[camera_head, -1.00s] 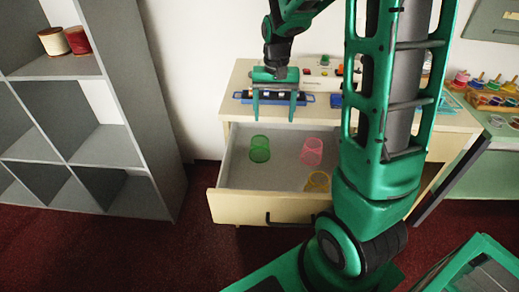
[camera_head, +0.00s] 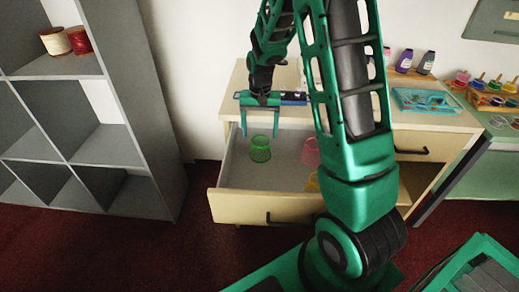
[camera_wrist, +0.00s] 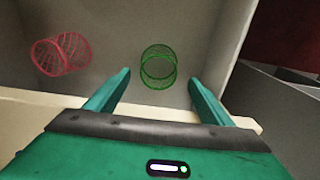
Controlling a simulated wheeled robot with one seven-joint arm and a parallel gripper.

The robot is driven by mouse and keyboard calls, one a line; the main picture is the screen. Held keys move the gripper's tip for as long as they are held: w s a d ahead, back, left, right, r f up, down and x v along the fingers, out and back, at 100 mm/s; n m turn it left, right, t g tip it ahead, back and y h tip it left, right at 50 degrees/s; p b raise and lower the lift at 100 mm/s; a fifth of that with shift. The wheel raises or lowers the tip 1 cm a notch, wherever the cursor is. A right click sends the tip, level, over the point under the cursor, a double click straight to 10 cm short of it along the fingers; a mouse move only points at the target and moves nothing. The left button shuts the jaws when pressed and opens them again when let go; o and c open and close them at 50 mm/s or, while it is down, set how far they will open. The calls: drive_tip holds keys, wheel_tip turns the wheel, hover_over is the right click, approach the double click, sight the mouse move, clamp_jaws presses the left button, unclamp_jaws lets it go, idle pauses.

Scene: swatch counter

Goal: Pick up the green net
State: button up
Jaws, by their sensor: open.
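The green net (camera_head: 260,149) is a small mesh cup in the open drawer (camera_head: 228,205), near the drawer's back left. In the wrist view the green net (camera_wrist: 158,67) lies ahead of my fingertips, roughly centred on the gap between them, and apart from both. My gripper (camera_head: 260,136) is open and empty, pointing down over the back of the drawer. It also shows in the wrist view (camera_wrist: 162,78), with bare space between its fingers. A pink net (camera_head: 311,152) is in the drawer to the right. In the wrist view the pink net (camera_wrist: 61,54) is at the left.
A yellow net (camera_head: 312,183) is partly hidden behind my arm. The cabinet top (camera_head: 236,105) holds a blue tray (camera_head: 292,98), bottles (camera_head: 404,60) and a teal tray (camera_head: 428,101). A grey shelf (camera_head: 160,120) stands left of the drawer.

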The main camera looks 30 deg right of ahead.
sight(260, 137)
wheel_tip(260, 137, down, 4)
drive_tip(key=shift+s+d+f, duration=0.1)
drive_tip(key=c, duration=1.4)
drive_tip(key=shift+r, duration=0.5)
drive_tip(key=s+a+r, duration=0.2)
drive_tip(key=s+r, duration=0.1)
drive_tip(key=s+a+r, duration=0.2)
drive_tip(key=s+r, duration=0.1)
drive_tip(key=s+a+r, duration=0.2)
drive_tip(key=s+r, duration=0.1)
drive_tip(key=r, duration=0.1)
drive_tip(key=shift+s+a, duration=0.2)
drive_tip(key=shift+s, duration=0.2)
